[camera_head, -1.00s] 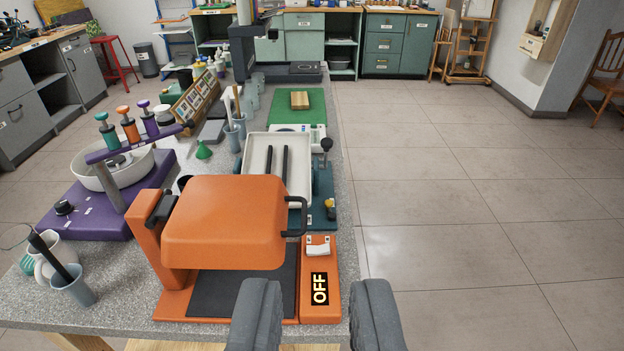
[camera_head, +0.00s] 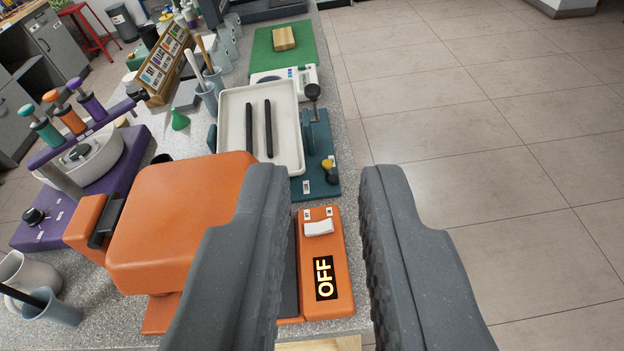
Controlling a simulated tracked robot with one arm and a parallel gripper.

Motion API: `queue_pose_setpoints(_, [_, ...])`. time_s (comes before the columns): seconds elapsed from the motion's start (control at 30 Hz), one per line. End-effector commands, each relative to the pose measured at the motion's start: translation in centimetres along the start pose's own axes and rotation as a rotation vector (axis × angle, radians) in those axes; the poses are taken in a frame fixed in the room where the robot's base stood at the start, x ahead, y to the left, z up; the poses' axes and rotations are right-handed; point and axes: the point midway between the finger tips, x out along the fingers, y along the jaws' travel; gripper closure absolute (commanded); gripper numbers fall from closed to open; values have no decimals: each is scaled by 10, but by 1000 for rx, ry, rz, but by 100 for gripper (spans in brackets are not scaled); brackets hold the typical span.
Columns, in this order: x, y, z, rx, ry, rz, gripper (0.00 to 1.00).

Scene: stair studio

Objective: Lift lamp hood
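The orange lamp hood (camera_head: 170,225) stands over its orange base at the front of the bench, on the left of the head camera view. Its hinge is on the left side. The handle on its right side is hidden behind my left finger. The base's right strip (camera_head: 325,260) carries a white rocker switch (camera_head: 318,228) and a display (camera_head: 324,277) reading OFF. My gripper (camera_head: 315,190) is open and empty, its fingers on either side of the switch strip in the picture. Whether a finger touches the hood cannot be told.
A purple device (camera_head: 120,170) with coloured handles stands left. Cups (camera_head: 50,308) sit front left. The floor (camera_head: 480,130) right of the bench is clear.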

Motion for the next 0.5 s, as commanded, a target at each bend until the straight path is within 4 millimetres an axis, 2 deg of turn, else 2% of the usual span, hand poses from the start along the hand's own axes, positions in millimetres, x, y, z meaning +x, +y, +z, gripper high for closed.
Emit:
queue_pose_setpoints(0.03, [29, 18, 12, 55, -21, 16, 82])
queue_pose_setpoints(0.2, [105, 65, 66, 259, -46, 20, 82])
queue_pose_setpoints(0.3, [138, 81, 104, 390, -64, -9, 82])
queue_pose_setpoints(0.37, [154, 86, 129, 479, -77, -37, 82])
queue_pose_setpoints(0.5, [176, 85, 182, 714, -112, -130, 82])
